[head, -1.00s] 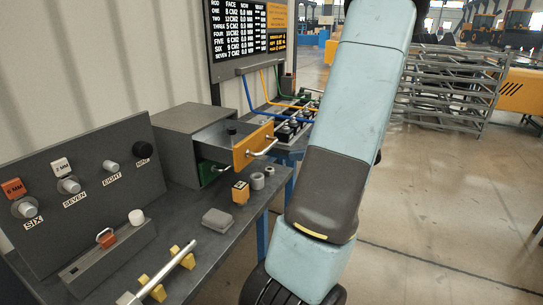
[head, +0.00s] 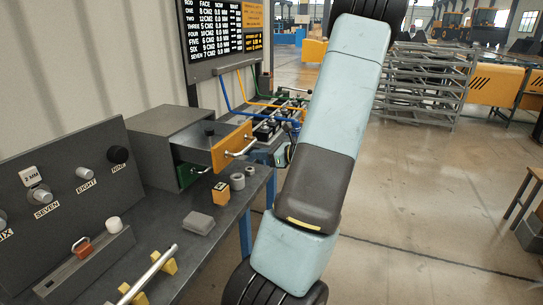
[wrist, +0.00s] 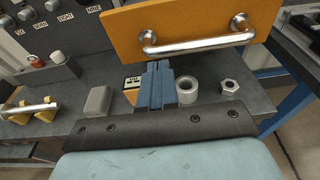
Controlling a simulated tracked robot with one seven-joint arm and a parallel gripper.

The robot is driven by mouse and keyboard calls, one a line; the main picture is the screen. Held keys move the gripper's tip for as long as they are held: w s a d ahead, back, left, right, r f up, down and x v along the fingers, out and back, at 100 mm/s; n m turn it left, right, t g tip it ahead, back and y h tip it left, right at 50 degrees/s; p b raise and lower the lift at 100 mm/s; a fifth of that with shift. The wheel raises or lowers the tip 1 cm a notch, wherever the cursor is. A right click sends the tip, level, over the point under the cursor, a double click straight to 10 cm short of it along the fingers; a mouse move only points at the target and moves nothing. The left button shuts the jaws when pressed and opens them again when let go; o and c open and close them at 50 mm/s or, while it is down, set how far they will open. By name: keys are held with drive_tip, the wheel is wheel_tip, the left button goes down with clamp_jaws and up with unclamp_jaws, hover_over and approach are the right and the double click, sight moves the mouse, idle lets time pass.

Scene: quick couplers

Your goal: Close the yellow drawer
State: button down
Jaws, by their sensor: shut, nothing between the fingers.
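The yellow drawer (head: 232,146) is pulled out of the grey cabinet (head: 150,140), with its silver handle facing right. Its yellow front (wrist: 205,18) and bar handle (wrist: 196,44) fill the top of the wrist view. My gripper (wrist: 160,66) is shut and empty, its blue fingers pointing at the lower edge of the yellow front, just below the handle. I cannot tell whether the fingertips touch the drawer. In the head view my arm hides much of the right side, and the fingers do not show clearly.
A green drawer (head: 187,176) sits below the yellow one. A yellow block (head: 221,194), grey rings (head: 238,181) and a grey block (head: 198,223) lie on the bench in front. A knob panel (head: 60,185) stands at left. The floor at right is open.

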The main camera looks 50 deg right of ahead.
sight(243, 154)
drive_tip(key=shift+x, duration=1.6)
